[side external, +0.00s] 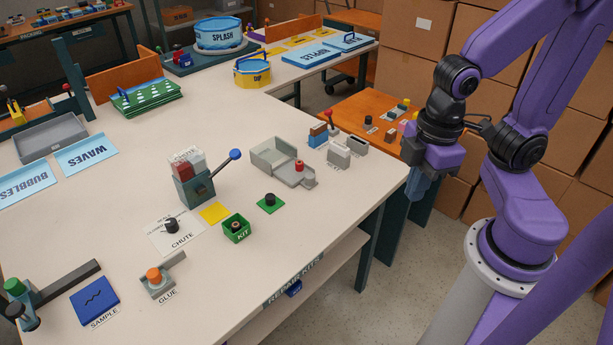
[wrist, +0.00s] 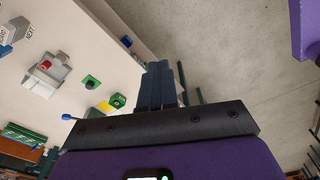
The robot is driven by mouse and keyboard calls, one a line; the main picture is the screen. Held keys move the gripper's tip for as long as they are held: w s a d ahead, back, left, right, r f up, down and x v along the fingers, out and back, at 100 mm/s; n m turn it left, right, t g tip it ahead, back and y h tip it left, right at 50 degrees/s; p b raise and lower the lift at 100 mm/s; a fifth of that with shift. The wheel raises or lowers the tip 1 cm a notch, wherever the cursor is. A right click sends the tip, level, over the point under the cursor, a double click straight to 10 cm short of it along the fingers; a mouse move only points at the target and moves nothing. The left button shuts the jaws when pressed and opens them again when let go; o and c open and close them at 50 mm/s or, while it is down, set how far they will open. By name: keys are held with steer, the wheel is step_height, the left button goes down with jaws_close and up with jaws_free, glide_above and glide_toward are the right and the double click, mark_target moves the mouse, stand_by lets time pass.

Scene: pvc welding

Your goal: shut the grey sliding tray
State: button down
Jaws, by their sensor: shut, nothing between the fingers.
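The grey sliding tray (side external: 292,180) sticks out toward the front right from its grey housing (side external: 272,152) on the table. A red piece (side external: 299,166) stands on the tray. In the wrist view the tray (wrist: 48,74) is at the upper left with the red piece on it. My gripper (side external: 420,192) is beyond the table's right edge, to the right of the tray and well apart from it. Its fingers (wrist: 160,72) are shut together and empty.
Blue and grey blocks (side external: 338,152) stand behind and right of the tray. A green pad with a black knob (side external: 270,202) and a green KIT box (side external: 237,229) lie in front. A blue-knobbed lever (side external: 235,155) stands to its left.

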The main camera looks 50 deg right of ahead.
steer(key=w+f+t, duration=0.2)
steer(key=w+f, duration=0.4)
steer(key=w, duration=0.4)
steer(key=n+t+y, duration=0.1)
steer(key=t+y, duration=0.1)
steer(key=t, duration=0.2)
glide_toward(309, 187)
steer(key=f, duration=0.1)
steer(key=s+a+f, duration=0.1)
steer(key=a+f, duration=0.1)
steer(key=f, duration=0.1)
steer(key=shift+s+f, duration=0.1)
steer(key=shift+s, duration=0.15)
steer(key=shift+w+d, duration=0.2)
steer(key=shift+w, duration=0.4)
steer(key=shift+w+d, duration=0.2)
steer(key=shift+w, duration=0.4)
steer(key=shift+w+d, duration=0.25)
steer(key=shift+w, duration=0.45)
steer(key=shift+w, duration=0.15)
